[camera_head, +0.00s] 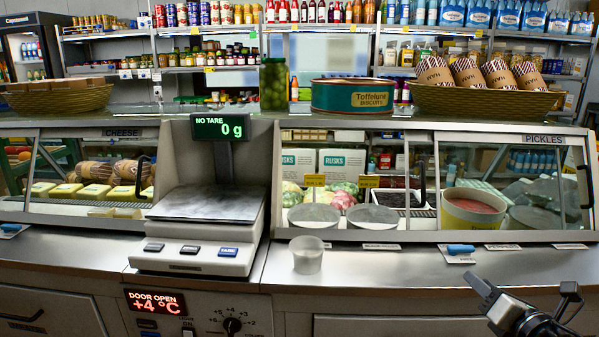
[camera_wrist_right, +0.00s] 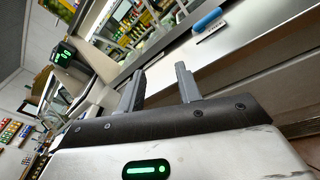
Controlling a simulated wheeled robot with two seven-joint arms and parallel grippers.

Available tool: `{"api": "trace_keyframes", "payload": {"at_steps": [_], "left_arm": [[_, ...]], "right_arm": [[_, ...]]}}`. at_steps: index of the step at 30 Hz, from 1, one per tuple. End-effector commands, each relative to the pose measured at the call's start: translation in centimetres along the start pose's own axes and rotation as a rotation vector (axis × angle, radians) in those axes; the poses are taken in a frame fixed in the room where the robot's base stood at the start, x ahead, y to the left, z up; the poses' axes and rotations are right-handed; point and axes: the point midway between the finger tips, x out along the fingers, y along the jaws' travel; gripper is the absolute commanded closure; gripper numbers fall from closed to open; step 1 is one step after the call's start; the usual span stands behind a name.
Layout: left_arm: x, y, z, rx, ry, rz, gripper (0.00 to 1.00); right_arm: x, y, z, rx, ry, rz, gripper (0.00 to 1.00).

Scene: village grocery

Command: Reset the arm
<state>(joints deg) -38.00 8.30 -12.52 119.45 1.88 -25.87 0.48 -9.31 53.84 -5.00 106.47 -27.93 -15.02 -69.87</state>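My right gripper (camera_head: 524,289) is at the bottom right of the head view, above the front of the steel counter. Its two dark fingers are spread apart with nothing between them. In the right wrist view the gripper (camera_wrist_right: 160,84) also shows two separate grey fingers with an empty gap, tilted against the counter. The rest of my right arm is mostly cut off by the picture's lower edge. My left gripper and left arm are not in the head view.
A scale (camera_head: 205,215) reading 0 g stands left of centre on the steel counter (camera_head: 400,270). A small clear cup (camera_head: 306,255) stands right of it. Behind are glass display cases, with a jar (camera_head: 273,84), a biscuit tin (camera_head: 352,96) and baskets on top. The counter right of the cup is largely clear.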

Motion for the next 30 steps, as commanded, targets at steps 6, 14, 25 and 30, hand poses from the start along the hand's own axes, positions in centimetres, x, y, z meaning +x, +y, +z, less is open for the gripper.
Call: {"api": "trace_keyframes", "payload": {"at_steps": [6,14,25,30], "left_arm": [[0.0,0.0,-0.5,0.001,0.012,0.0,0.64],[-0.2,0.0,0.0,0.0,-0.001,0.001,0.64],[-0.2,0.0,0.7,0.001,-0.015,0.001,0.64],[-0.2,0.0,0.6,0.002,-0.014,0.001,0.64]], "right_arm": [[-2.4,0.3,-7.7,0.441,0.092,-0.065,0.66],[-9.7,3.8,-21.7,1.407,0.212,-0.317,0.66],[-18.0,11.3,-31.1,2.479,0.134,-0.744,0.66],[-18.2,11.5,-31.3,2.515,0.127,-0.759,0.66]]}}
